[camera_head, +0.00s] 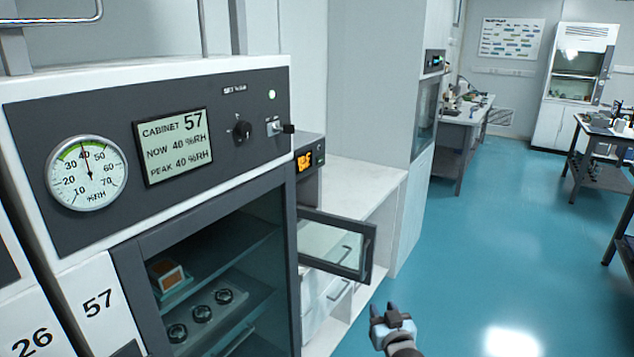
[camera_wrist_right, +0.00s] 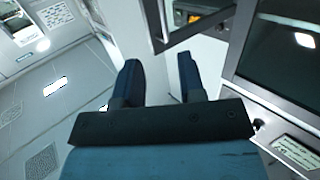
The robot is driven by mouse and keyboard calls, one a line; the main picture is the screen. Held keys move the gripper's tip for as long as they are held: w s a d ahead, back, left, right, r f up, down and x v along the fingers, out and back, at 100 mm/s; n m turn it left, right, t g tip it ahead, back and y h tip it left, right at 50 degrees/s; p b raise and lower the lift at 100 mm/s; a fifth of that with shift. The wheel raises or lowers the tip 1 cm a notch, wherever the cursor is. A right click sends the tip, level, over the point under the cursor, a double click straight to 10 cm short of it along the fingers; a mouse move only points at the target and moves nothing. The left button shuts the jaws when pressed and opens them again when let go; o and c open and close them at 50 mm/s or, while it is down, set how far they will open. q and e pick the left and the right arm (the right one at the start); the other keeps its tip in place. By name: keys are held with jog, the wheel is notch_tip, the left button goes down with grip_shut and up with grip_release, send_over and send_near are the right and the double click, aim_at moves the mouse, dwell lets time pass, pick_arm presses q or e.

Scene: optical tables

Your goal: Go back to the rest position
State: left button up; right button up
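My right gripper (camera_head: 388,318) is at the bottom of the head view, over the teal floor, right of the cabinet fronts. In the right wrist view its two dark fingers (camera_wrist_right: 157,80) stand apart with nothing between them. It is open and empty. My left gripper does not show in either view. Cabinet 57 (camera_head: 215,85) stands close on the left, with a round dial, a display reading 40 %RH, a knob and a switch. Behind its glass, shelves hold an orange-brown block (camera_head: 167,275) and several round dark items (camera_head: 202,314).
A glass door (camera_head: 335,245) with a dark frame stands open beyond cabinet 57, near my right gripper. A white counter (camera_head: 355,185) lies behind it. The teal floor (camera_head: 490,235) is clear to the right. A dark-framed table (camera_head: 600,140) stands at the far right.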

jog(key=s+f+n+g+y+p, duration=0.1)
jog(key=s+f, duration=0.4)
jog(key=s, duration=1.3)
jog(key=s+f+g+p, duration=0.2)
jog(key=s+f+g, duration=0.2)
jog(key=s, duration=1.5)
jog(key=shift+s+d+f+n+g+y+p, duration=0.25)
jog(key=shift+d+f+n+g+y+p, duration=0.15)
jog(key=shift+g, duration=0.2)
jog(key=shift+w, duration=0.1)
